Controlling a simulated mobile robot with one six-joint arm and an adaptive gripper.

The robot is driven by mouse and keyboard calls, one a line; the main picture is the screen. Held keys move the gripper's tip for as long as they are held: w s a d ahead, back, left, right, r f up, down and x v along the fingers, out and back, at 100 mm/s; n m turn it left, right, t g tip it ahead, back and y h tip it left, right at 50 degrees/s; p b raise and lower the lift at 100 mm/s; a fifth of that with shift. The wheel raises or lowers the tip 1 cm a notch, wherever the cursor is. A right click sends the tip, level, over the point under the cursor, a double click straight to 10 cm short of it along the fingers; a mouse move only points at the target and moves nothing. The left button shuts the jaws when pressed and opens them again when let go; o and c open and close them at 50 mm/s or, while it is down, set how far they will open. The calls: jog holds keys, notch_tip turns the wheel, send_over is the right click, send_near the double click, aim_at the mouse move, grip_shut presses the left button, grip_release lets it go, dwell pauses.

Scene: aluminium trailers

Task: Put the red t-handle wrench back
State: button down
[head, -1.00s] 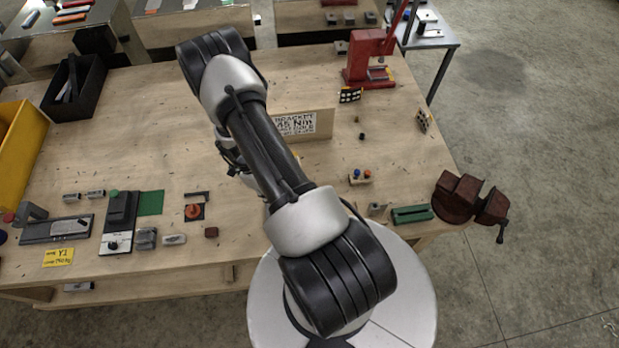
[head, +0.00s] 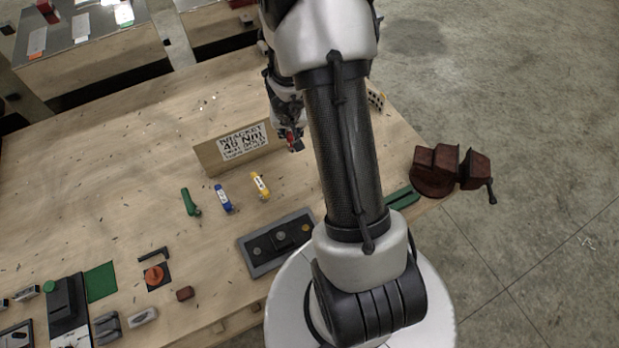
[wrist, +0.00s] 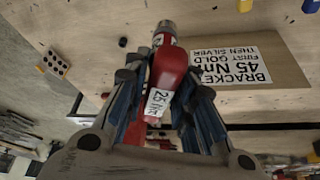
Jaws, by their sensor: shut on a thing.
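The red t-handle wrench (wrist: 170,68) is held between the fingers of my gripper (wrist: 168,100) in the wrist view. It has a silver end and a white label that seems to read 25 Nm. In the head view my gripper (head: 290,138) is over the bench beside the bracket sign, with a little red showing at its fingers. A dark tray (head: 250,262) with several round spots lies near the bench's front edge. A green (head: 190,202), a blue (head: 223,198) and a yellow-handled tool (head: 260,185) lie in a row behind it.
The bracket sign (head: 208,158) stands upright close to my gripper. A dark red vise (head: 435,175) is at the bench's right edge. A green holder (head: 402,198) is partly behind my arm. The bench left of the sign is mostly bare.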

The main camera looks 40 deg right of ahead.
notch_tip(320, 180, down, 20)
jog(key=b, duration=2)
jog(key=shift+r, duration=0.1)
jog(key=shift+f+b, duration=0.2)
jog(key=shift+b, duration=0.15)
jog(key=c, duration=1.3)
grip_release()
jog(key=shift+c, duration=0.2)
jog(key=shift+r, duration=0.1)
